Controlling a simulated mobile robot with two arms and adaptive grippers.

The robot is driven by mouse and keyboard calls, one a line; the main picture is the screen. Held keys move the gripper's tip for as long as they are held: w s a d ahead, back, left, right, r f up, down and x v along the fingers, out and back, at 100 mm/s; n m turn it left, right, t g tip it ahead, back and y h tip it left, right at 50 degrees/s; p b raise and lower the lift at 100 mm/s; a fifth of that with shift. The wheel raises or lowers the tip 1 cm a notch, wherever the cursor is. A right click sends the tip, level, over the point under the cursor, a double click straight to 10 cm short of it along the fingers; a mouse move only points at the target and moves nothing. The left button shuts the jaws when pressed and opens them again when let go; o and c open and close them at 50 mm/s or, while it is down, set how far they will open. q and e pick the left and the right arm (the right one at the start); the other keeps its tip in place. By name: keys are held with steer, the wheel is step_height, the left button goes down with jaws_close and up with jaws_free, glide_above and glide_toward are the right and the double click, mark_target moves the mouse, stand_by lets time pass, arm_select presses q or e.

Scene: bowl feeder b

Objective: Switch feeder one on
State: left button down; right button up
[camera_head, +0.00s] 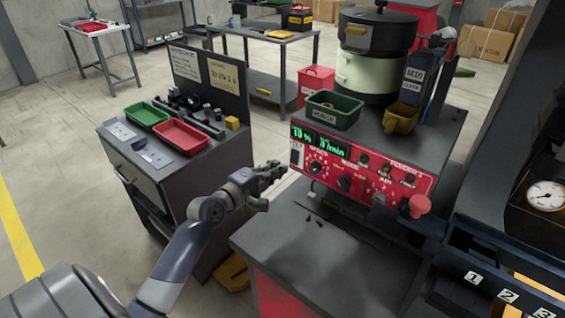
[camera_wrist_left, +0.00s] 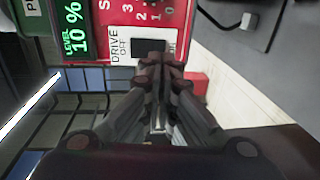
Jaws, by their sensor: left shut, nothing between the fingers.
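The feeder's red control panel (camera_head: 330,178) faces me at the front of the bench, with green displays (camera_head: 320,140) lit at about 10 % and 0 /min. At its left end is a drive switch (camera_head: 294,157) on a white plate. In the left wrist view the black drive switch (camera_wrist_left: 150,46) sits beside the words DRIVE and OFF, partly hidden by my fingertips. My left gripper (camera_head: 272,180) is shut and empty, just in front of the panel's left end. In the wrist view my left gripper (camera_wrist_left: 160,68) overlaps the switch; I cannot tell whether it touches.
A red mushroom button (camera_head: 420,204) stands at the panel's right end. The feeder bowl (camera_head: 370,75) and a green bin (camera_head: 334,110) are above it. A grey cabinet (camera_head: 218,160) with red and green trays is left. The bench top before the panel is mostly clear.

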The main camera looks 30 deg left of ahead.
mark_target(294, 157)
arm_select(q)
steer(key=w, duration=0.3)
steer(key=shift+d+f, duration=0.1)
steer(key=shift+f, duration=0.1)
arm_select(e)
steer(key=shift+s+r, duration=0.2)
steer(key=shift+s, duration=0.2)
steer(key=shift+d, duration=0.1)
arm_select(q)
steer(key=shift+w+f+t+b, duration=0.1)
steer(key=shift+w+t+b, duration=0.2)
steer(key=shift+b, duration=0.65)
arm_select(e)
steer(key=shift+w+d+f, duration=0.1)
steer(key=shift+w+f, duration=0.05)
steer(key=shift+f, duration=0.4)
steer(key=shift+w+f, duration=0.1)
steer(key=shift+f, duration=0.45)
arm_select(q)
steer(key=shift+s+f, duration=0.1)
arm_select(e)
steer(key=shift+s+r, duration=0.1)
